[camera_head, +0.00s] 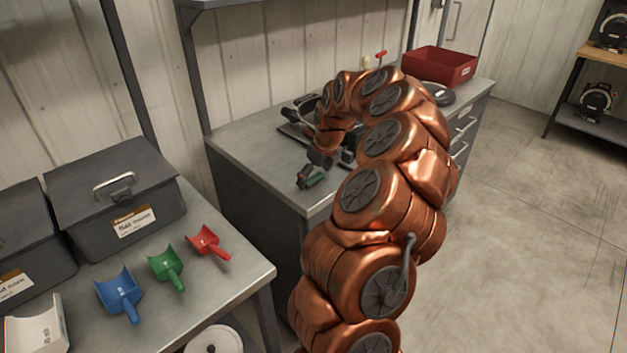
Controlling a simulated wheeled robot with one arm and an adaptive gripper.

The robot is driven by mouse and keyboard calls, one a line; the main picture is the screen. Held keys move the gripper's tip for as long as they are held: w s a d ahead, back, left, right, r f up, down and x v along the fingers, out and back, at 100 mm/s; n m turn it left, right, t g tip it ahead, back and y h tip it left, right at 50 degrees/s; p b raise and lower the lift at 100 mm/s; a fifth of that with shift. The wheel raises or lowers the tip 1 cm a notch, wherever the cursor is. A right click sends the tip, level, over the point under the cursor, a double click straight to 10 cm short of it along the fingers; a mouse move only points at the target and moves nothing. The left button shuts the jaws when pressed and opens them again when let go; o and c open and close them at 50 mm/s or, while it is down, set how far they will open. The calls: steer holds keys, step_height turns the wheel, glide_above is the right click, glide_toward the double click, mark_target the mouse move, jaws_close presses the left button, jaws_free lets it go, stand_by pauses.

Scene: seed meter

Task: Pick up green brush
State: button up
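My gripper (309,172) is at the lower end of this curl, small and dark against the dark parts of the brush. I cannot tell whether its fingers touch the brush or are open or shut. Part of the brush and the gripper's far side are hidden.
A dark device (298,128) stands behind my arm on the cabinet top (245,140). A red bin (440,66) is at its far end. On the left bench are blue (119,294), green (167,267) and red (207,242) scoops and a lidded grey box (120,195). Floor at right is clear.

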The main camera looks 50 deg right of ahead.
steer(key=c, duration=0.9)
steer(key=shift+r, duration=0.1)
